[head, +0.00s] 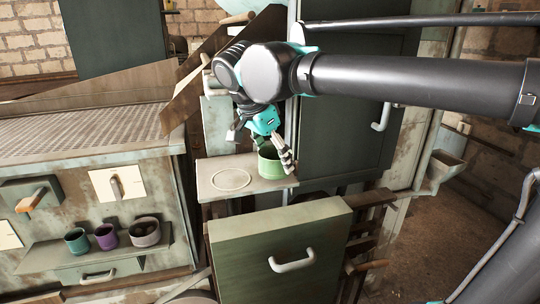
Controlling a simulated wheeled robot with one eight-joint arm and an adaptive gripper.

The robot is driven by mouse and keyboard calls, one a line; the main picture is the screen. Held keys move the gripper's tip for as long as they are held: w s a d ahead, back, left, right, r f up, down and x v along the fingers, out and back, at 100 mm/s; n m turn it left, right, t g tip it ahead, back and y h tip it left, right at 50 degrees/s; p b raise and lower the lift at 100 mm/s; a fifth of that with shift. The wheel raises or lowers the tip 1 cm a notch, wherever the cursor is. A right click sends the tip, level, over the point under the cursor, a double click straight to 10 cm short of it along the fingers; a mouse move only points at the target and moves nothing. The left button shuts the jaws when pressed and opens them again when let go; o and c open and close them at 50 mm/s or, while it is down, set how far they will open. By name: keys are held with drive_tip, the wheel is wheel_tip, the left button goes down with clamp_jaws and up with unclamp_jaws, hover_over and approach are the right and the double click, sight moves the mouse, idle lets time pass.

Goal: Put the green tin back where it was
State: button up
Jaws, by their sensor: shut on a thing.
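A green tin (270,163), open at the top, is upright at the right end of a small pale shelf (216,189). My gripper (277,150) comes down from above and is shut on the tin's rim at its right side. A pale ring mark (231,179) on the shelf lies just left of the tin. The tin's base is at or very near the shelf surface; I cannot tell whether it touches.
A green box front with a white handle (291,262) stands below and in front of the shelf. At the left, a teal cup (77,241), a purple cup (107,237) and a grey-pink cup (145,232) stand on a ledge. A dark cabinet (345,125) rises behind the tin.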

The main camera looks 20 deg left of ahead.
sight(269, 153)
drive_tip(key=w+a, duration=0.1)
drive_tip(key=w, duration=0.1)
drive_tip(key=w+a, duration=0.1)
drive_tip(key=w, duration=0.1)
drive_tip(key=shift+a, duration=0.2)
drive_tip(key=shift+f, duration=0.65)
drive_tip(key=shift+s+f, duration=0.1)
drive_tip(key=o, duration=1.3)
drive_tip(key=shift+f, duration=0.15)
drive_tip(key=shift+s+r, duration=0.1)
drive_tip(key=shift+r, duration=0.25)
drive_tip(key=s+a, duration=0.2)
drive_tip(key=s, duration=0.1)
drive_tip(key=s+a, duration=0.2)
drive_tip(key=s, duration=0.1)
drive_tip(key=s+a, duration=0.3)
drive_tip(key=s, duration=0.1)
drive_tip(key=shift+a+r, duration=0.1)
drive_tip(key=shift+r, duration=0.25)
